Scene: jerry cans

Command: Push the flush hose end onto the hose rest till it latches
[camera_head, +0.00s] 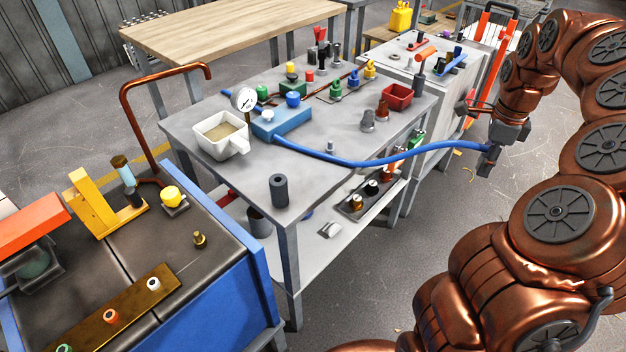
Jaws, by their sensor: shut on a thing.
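A blue hose (345,161) runs from a blue box (283,122) with a pressure gauge (244,99) across the grey table to my gripper (488,160). My gripper is beyond the table's right side, in front of the white cabinet, and is shut on the hose end. The hose sags slightly between the box and my gripper. The hose tip is mostly hidden by the fingers. I cannot tell for sure which fitting is the hose rest. A small silver fitting (330,147) stands upright on the table near the hose, apart from the hose end.
The grey table (315,185) also carries a white container (221,134), a black cylinder (279,190), a red bin (397,97) and grey cones (368,121). A blue bench (225,298) stands at front left. Clear floor (400,255) lies below my gripper.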

